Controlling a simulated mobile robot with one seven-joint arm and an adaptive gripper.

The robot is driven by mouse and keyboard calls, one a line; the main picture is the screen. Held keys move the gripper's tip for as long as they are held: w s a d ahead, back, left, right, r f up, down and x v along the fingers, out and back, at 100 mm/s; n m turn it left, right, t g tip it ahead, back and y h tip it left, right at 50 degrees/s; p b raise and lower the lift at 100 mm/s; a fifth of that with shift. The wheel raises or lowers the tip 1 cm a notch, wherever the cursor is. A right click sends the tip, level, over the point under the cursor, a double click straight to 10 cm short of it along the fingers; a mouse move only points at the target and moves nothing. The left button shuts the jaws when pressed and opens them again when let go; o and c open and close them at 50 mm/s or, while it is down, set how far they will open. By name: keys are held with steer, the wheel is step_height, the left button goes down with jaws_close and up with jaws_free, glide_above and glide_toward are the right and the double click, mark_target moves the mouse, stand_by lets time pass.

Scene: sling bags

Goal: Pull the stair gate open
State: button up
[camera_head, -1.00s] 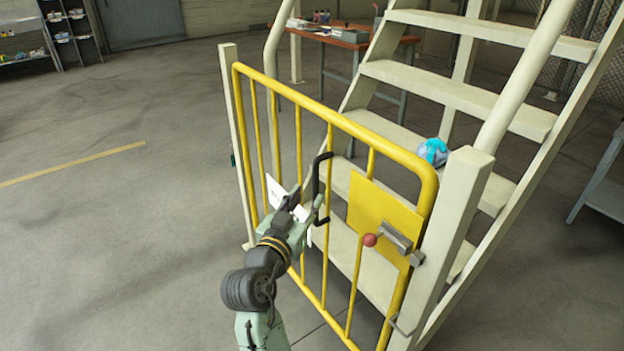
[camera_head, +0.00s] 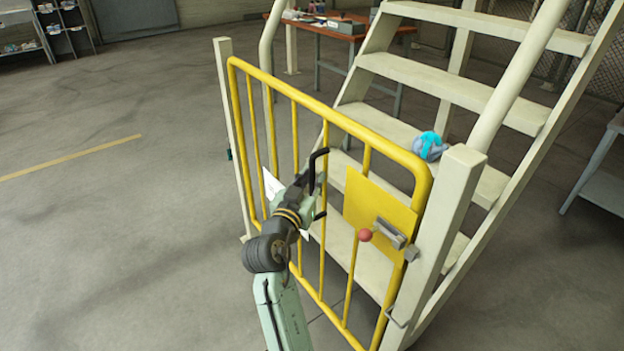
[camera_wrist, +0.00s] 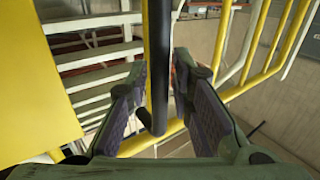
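The yellow stair gate (camera_head: 338,116) stands across the foot of the stairs, its latch side against the cream post (camera_head: 445,220). A black handle (camera_head: 319,154) is fixed to its bars; the wrist view shows it as an upright dark bar (camera_wrist: 157,100). My gripper (camera_head: 309,180) is at the handle. In the wrist view my gripper (camera_wrist: 158,72) is open, one finger on each side of the handle, with gaps visible. A grey latch (camera_head: 390,233) with a red knob (camera_head: 365,235) sits on the gate's yellow plate (camera_head: 378,208).
The cream stairs (camera_head: 450,92) rise behind the gate, with a blue and grey bundle (camera_head: 429,146) on a step. A workbench (camera_head: 345,28) stands farther back. The concrete floor (camera_head: 110,235) left of the gate is clear.

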jaws_close()
steer(key=shift+a, duration=0.1)
stand_by(0.5)
